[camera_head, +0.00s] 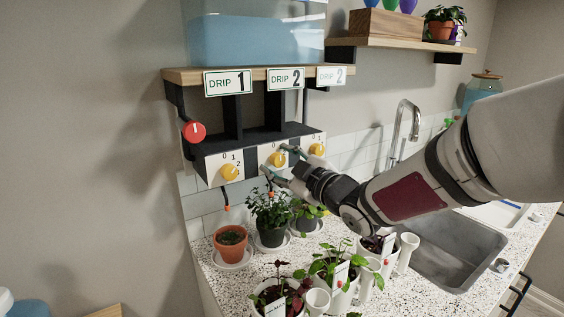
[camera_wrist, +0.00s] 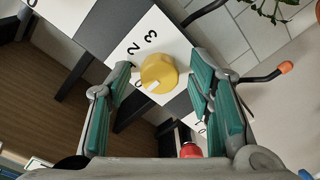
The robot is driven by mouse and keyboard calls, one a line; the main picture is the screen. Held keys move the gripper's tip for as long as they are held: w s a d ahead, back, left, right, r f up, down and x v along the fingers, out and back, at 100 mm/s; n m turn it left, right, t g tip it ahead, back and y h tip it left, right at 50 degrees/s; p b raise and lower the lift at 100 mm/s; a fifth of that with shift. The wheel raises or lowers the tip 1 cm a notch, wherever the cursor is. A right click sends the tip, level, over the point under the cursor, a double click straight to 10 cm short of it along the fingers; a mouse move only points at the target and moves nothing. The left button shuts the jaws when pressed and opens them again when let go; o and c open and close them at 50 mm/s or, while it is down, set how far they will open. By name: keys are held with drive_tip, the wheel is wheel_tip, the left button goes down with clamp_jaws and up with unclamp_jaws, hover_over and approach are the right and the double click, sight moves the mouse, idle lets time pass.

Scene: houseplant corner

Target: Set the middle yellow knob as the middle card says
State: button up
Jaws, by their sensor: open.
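The middle yellow knob (camera_head: 278,159) sits on a white dial panel under the middle card (camera_head: 286,78), which reads "DRIP 2". In the wrist view the knob (camera_wrist: 158,73) lies between the fingers of my gripper (camera_wrist: 161,66), with a pad on each side and gaps showing. Digits 2 and 3 show on the dial above the knob.
Yellow knobs sit left (camera_head: 230,172) and right (camera_head: 317,149). A red knob (camera_head: 194,131) is on the rack's left side. Potted plants (camera_head: 271,218) crowd the counter below my arm. A water tank (camera_head: 255,38) stands above. A black tube (camera_wrist: 262,79) with an orange tip is near my right finger.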

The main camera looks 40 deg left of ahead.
drive_tip(key=shift+c, duration=0.4)
clamp_jaws()
drive_tip(key=m+b, duration=0.2)
drive_tip(key=m, duration=0.1)
drive_tip(key=shift+f, duration=0.1)
drive_tip(key=m+b, duration=0.1)
drive_tip(key=m, duration=0.3)
drive_tip(key=shift+m+b, duration=0.35)
drive_tip(key=shift+m, duration=0.05)
drive_tip(key=m, duration=0.3)
drive_tip(key=shift+m+b, duration=0.3)
drive_tip(key=shift+m, duration=2.3)
drive_tip(key=shift+t, duration=0.3)
